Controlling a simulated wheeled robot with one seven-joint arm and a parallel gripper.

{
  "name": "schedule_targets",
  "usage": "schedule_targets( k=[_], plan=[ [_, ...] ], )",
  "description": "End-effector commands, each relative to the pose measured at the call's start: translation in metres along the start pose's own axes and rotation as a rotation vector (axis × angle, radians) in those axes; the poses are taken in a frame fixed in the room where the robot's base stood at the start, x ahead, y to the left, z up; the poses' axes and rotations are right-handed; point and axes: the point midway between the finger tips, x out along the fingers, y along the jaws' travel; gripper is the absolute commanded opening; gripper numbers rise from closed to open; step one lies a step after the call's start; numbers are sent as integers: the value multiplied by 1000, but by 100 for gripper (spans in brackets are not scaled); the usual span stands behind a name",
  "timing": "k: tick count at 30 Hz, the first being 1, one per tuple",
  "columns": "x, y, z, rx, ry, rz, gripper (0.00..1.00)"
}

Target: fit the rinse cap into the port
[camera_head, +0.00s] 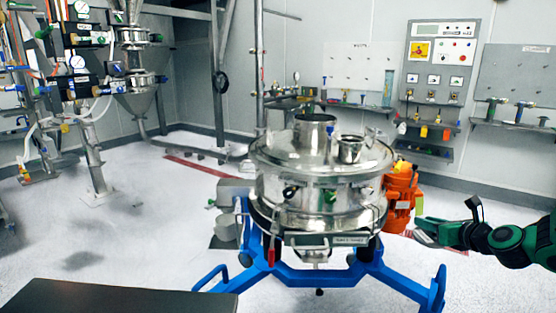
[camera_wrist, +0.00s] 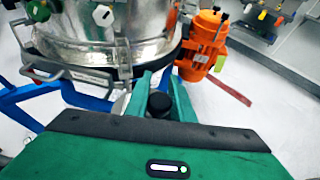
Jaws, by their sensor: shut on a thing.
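My gripper (camera_head: 426,230) is at the right of the steel sifter (camera_head: 320,185) in the head view, apart from it and lower than its lid. In the wrist view its green fingers (camera_wrist: 160,92) are shut on a small black round thing, which looks like the rinse cap (camera_wrist: 159,104). The cap cannot be made out in the head view. The sifter's lid has a wide upright pipe (camera_head: 315,124) and a smaller open steel port (camera_head: 350,149) at its right. I cannot tell which opening the cap belongs to. The lid's top is out of the wrist view.
An orange motor (camera_head: 401,190) stands at the sifter's right side, close to my gripper; it also shows in the wrist view (camera_wrist: 204,45). A blue wheeled frame (camera_head: 340,278) carries the sifter. A dark tabletop (camera_head: 120,297) is at lower left. Floor at right is clear.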

Motion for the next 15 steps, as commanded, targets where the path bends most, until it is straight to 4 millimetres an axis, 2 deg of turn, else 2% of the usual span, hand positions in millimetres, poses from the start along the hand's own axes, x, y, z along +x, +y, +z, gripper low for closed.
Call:
schedule_targets(
  k=[1,9,15],
  plan=[
    [11,18,-1,-8,1,23,0],
    [52,99,-8,-47,3,111,0],
    [68,143,-14,-69,1,155,0]
  ],
)
